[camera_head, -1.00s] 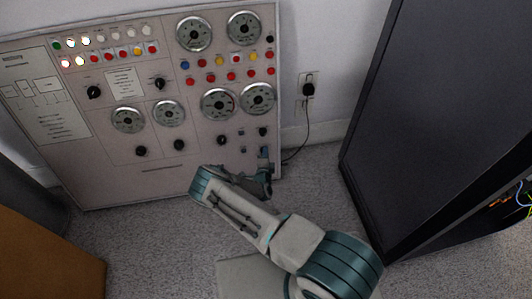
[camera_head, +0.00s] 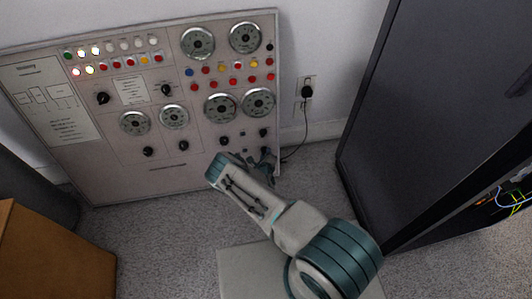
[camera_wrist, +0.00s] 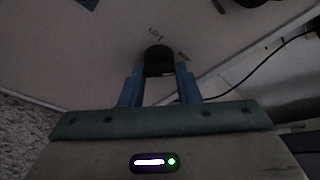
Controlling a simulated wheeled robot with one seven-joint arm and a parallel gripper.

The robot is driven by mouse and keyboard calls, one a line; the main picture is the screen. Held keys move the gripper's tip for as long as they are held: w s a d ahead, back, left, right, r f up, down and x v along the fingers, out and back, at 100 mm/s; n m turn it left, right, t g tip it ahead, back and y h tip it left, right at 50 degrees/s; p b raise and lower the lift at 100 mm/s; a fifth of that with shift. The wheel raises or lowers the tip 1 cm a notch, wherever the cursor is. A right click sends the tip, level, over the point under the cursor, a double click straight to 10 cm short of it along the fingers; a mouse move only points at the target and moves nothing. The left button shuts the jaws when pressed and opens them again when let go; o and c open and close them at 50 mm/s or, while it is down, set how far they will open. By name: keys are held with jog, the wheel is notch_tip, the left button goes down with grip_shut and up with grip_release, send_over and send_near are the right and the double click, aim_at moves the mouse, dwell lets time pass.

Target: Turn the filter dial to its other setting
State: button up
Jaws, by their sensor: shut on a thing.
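The filter dial (camera_wrist: 159,58), a small black knob, sits on the grey panel face between my two blue fingers in the wrist view. My gripper (camera_wrist: 160,76) is shut on it, one finger on each side. Small printed marks show just above and to the right of the dial, too blurred to read surely. In the head view my gripper (camera_head: 264,161) is at the lower right corner of the control panel (camera_head: 120,188). There the held dial is hidden by my gripper.
Other black knobs, round gauges (camera_head: 220,108) and coloured buttons cover the panel. A wall outlet (camera_head: 306,88) with a black cable is just right of it. A tall dark cabinet (camera_head: 430,110) stands at the right, and an orange-brown box (camera_head: 50,255) at the lower left.

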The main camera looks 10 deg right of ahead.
jog(key=shift+a+m, duration=0.1)
jog(key=shift+m, duration=0.2)
dwell(0.4)
jog(key=o, duration=1)
jog(key=shift+c, duration=0.2)
jog(key=p+v, duration=0.4)
jog(key=v, duration=1)
jog(key=shift+w+r, duration=0.1)
jog(key=shift+w, duration=0.05)
